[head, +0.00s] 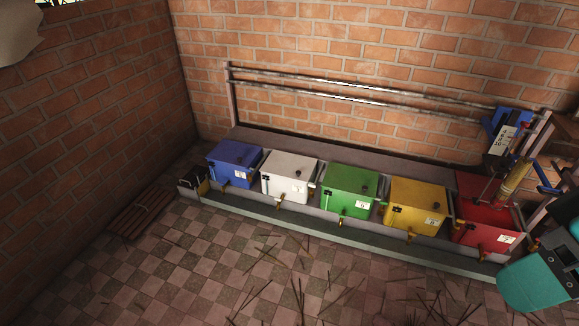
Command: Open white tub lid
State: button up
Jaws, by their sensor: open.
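The white tub (285,189) is a box on the low ledge, second from the left in a row of coloured tubs. Its white lid (287,167) lies flat on top and looks closed, with a small dark knob near its right side. A dark fitting and a label show on the tub's front, with a small tap low down. My teal arm (532,281) enters at the lower right, far from the white tub. My gripper's fingers cannot be made out.
Blue (233,166), green (347,195), yellow (413,208) and red (487,224) tubs share the ledge. Metal rails (365,97) run behind them along the brick wall. Blue equipment (507,128) stands at the right. Thin sticks litter the checkered floor (190,265), which is otherwise clear in front.

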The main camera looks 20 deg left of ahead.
aim_at(283, 164)
jog(key=u, duration=0.4)
jog(key=i, duration=0.5)
jog(key=u, duration=1.05)
jog(key=i, duration=0.7)
jog(key=u, duration=0.4)
jog(key=i, duration=0.85)
jog(key=z, duration=0.45)
jog(key=i, duration=0.75)
jog(key=z, duration=1)
jog(key=i, duration=0.45)
jog(key=z, duration=0.4)
